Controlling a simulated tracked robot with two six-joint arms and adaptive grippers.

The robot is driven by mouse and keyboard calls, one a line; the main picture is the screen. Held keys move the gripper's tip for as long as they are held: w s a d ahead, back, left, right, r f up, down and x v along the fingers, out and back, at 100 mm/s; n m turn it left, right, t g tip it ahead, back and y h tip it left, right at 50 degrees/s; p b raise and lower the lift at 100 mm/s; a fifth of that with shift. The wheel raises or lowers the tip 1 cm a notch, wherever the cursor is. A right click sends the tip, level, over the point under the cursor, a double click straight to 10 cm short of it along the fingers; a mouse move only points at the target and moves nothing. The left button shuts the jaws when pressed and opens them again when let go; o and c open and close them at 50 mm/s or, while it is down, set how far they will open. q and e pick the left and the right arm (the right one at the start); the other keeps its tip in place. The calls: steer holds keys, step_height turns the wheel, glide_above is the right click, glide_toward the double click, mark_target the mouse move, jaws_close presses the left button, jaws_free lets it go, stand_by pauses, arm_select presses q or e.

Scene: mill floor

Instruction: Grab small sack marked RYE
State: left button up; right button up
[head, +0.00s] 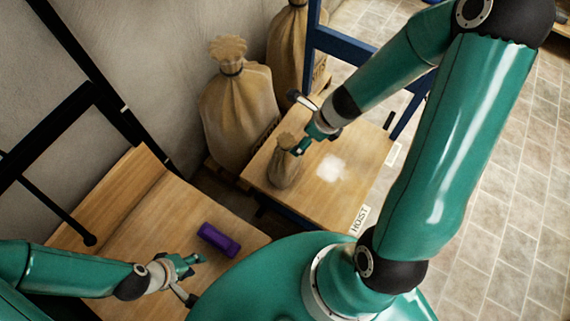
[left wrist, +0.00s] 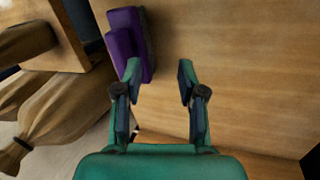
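A small tan tied sack (head: 284,168) stands on the wooden platform labelled HOIST (head: 270,182). No RYE marking on it is readable from here. My right gripper (head: 298,122) is beside the sack's tied top, its two fingers spread apart. I cannot tell whether the lower finger touches the sack. My left gripper (head: 190,276) is open and empty above the left wooden bench, near a purple object (head: 219,240). In the left wrist view its open fingers (left wrist: 158,75) have bare wood between them, with the purple object (left wrist: 125,45) beside the left finger.
Two large tied sacks, one in front (head: 238,105) and one behind (head: 288,50), stand by the wall. A blue frame (head: 340,44) rises behind the platform. A white powdery patch (head: 331,167) lies on the platform. Tiled floor (head: 510,190) is clear at right.

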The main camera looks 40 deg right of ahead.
mark_target(286, 157)
arm_select(q)
step_height(286, 157, down, 5)
steer(key=b, duration=0.4)
steer(key=shift+f, duration=0.15)
arm_select(e)
steer(key=x, duration=0.6)
steer(key=shift+f, duration=0.35)
arm_select(q)
step_height(286, 157, down, 4)
steer(key=b, duration=0.4)
arm_select(e)
steer(key=x, duration=0.6)
steer(key=shift+w+a+r, duration=0.2)
steer(key=shift+w+a, duration=0.05)
steer(key=shift+r, duration=0.1)
steer(key=shift+c, duration=0.2)
steer(key=shift+w, duration=0.1)
steer(key=c, duration=1.5)
arm_select(q)
steer(key=shift+r, duration=0.2)
arm_select(e)
steer(key=shift+r, duration=0.15)
